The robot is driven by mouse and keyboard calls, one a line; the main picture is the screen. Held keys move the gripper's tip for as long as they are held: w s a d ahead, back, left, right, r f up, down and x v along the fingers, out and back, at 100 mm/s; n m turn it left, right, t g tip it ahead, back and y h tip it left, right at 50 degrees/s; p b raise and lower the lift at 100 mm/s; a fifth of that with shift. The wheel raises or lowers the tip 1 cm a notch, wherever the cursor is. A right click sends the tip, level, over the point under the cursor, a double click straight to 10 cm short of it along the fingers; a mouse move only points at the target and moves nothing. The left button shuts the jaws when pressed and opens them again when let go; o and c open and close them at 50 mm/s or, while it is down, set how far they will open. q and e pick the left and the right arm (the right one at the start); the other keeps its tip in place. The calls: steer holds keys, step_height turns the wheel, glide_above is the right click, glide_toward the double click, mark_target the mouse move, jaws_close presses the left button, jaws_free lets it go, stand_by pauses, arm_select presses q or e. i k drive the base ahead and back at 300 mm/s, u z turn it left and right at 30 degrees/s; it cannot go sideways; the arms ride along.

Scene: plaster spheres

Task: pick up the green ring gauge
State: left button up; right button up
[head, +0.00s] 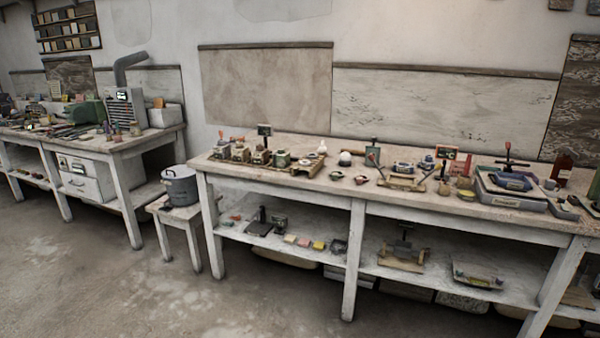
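Two small, round, greenish items lie near the middle of the long white workbench (343,190). One is the left greenish item (336,175); the other, with some red on it, is the right greenish item (361,180). Either could be the green ring gauge; they are too small for me to tell which, or whether each is a ring. Both rest on the bench top, apart from each other, with bare wood around them. Neither of my grippers is in the head view.
A wooden tray with several small devices (268,157) stands left of them. A grey tray with a red-handled tool (510,190) stands at the right. A grey pot (180,186) sits on a stool (170,213) left of the bench. The floor in front (130,285) is clear.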

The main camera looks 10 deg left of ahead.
mark_target(335, 174)
steer(key=u, duration=0.75)
steer(key=i, duration=1.85)
steer(key=z, duration=0.95)
steer(key=i, duration=1.15)
steer(key=z, duration=1.2)
